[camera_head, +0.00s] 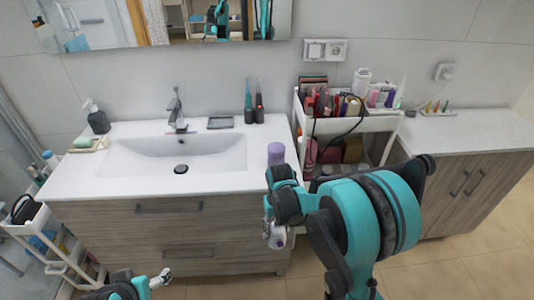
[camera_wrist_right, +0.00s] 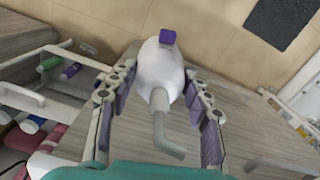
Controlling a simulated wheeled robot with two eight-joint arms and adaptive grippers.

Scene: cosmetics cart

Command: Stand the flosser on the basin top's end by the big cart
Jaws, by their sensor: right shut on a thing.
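The flosser, white with a purple end and a bent grey nozzle, is in my right gripper (camera_wrist_right: 158,88) in the right wrist view (camera_wrist_right: 158,68). The fingers close on it from both sides. In the head view my right gripper (camera_head: 269,212) is in front of the basin's right end, and the flosser's white body (camera_head: 277,237) hangs below the basin top's level. The basin top (camera_head: 225,187) is white. The big cart (camera_head: 366,124) stands right of it. My left gripper (camera_head: 160,279) is low at the lower left; its jaw state is unclear.
A purple cylinder (camera_head: 276,153) stands on the basin top's right end. A soap bottle (camera_head: 97,117) is at the left. A small cart (camera_head: 55,245) stands left of the cabinet.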

